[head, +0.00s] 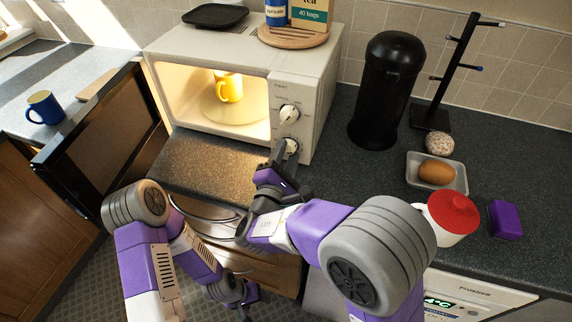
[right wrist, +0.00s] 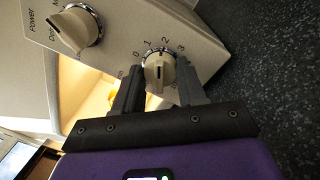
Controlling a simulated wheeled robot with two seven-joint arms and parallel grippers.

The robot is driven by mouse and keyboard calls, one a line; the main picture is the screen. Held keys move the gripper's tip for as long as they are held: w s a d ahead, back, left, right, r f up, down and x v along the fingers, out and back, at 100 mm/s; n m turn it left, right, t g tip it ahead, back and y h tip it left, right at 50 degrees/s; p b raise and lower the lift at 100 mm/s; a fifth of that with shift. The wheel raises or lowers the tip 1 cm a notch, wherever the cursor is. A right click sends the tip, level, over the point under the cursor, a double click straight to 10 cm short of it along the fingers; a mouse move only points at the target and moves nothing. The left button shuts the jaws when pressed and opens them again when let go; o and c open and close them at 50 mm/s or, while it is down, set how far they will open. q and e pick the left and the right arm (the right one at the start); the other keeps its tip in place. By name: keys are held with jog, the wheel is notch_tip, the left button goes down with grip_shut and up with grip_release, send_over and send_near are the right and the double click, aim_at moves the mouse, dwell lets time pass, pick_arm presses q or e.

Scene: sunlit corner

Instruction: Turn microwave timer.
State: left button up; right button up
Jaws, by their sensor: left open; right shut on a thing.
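The microwave (head: 318,75) stands on the counter with its door (head: 100,140) swung wide open to the left and its inside lit. The timer knob (head: 291,146) is the lower of two cream knobs on its panel. In the right wrist view the timer knob (right wrist: 158,74) sits below the numbers 0 to 3, with its dark mark roughly upright; the exact setting is unclear. My right gripper (head: 284,160) is shut on the timer knob, one finger on each side, also in the right wrist view (right wrist: 158,82). My left gripper (head: 242,298) is open, low in front of the counter.
The power knob (head: 289,114) is just above the timer. A yellow mug (head: 229,88) stands inside the microwave. A blue mug (head: 45,107) is at left.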

pick_arm(q)
jog(key=shift+f+b, duration=0.85)
jog(key=shift+f, duration=0.3)
pick_arm(e)
jog(key=shift+m, duration=0.7)
jog(key=o, duration=1.1)
jog(key=shift+c, duration=0.2)
pick_arm(q)
jog(key=shift+r+p, duration=0.55)
jog(key=shift+p, duration=0.05)
pick_arm(e)
jog(key=shift+v, duration=3.8)
